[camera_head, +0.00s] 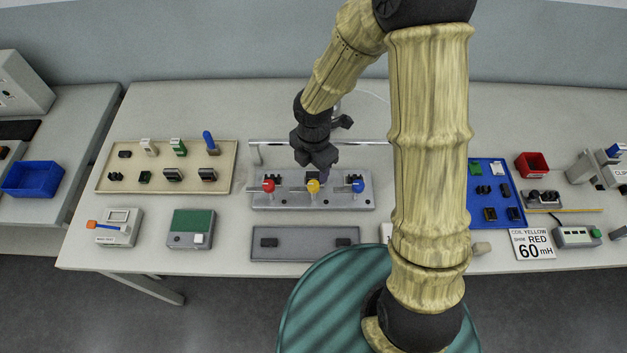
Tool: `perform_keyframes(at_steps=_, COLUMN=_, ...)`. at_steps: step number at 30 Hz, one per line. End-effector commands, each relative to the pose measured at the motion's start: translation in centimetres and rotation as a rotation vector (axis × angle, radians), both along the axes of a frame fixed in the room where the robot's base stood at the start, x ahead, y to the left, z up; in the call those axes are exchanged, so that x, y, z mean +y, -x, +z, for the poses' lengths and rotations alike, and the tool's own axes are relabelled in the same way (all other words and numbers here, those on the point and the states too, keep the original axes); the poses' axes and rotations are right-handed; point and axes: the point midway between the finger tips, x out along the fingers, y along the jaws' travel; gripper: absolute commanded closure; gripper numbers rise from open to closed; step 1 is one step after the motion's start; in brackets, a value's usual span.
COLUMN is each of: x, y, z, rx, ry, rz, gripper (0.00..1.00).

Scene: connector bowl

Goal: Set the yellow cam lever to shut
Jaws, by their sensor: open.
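The yellow cam lever (313,186) has a round yellow knob and stands in the middle of a grey fixture (290,201), between a red-knobbed lever (268,186) and a blue-knobbed lever (358,185). My gripper (321,178) is open and points down just behind and slightly right of the yellow knob. It hides part of the fixture there. I cannot tell whether its fingers touch the yellow lever, nor which position that lever is set to.
A metal rail (270,143) runs behind the fixture. A grey tray (290,256) with two dark parts lies in front. A beige board (225,186) with connectors is at left, and a blue board (478,217) is at right. My arm covers the table right of the fixture.

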Motion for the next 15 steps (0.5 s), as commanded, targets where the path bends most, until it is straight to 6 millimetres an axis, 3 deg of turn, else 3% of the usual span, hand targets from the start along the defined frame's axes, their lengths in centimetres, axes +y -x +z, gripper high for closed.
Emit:
perform_keyframes(at_steps=9, x=0.0, y=0.1, z=-5.5, rx=0.003, ry=0.001, rz=0.002, gripper=0.48)
perform_keyframes(at_steps=15, x=0.0, y=0.0, z=-6.9, rx=0.000, ry=0.000, rz=0.001, gripper=0.48)
